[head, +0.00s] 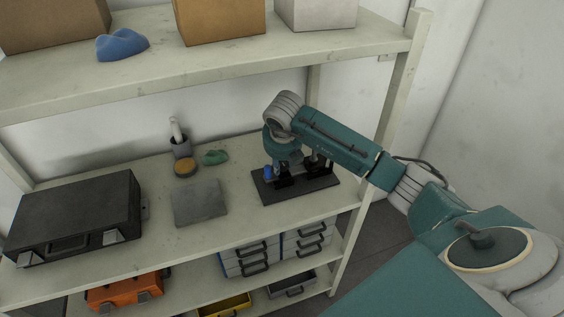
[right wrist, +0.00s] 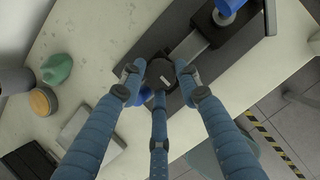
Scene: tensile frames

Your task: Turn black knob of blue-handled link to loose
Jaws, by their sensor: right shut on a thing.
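The black knob (right wrist: 160,72), a round cap with a pale mark, shows in the right wrist view. My right gripper (right wrist: 158,80) is shut on it, with blue ribbed fingers on its left, right and lower sides. In the head view my right gripper (head: 286,162) reaches down over the dark base plate (head: 310,187), hiding the knob. A blue handle (head: 268,172) stands at the plate's left. My left gripper is not in view.
The upper shelf (head: 220,52) overhangs behind. A shelf post (head: 390,100) stands beside my right arm.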

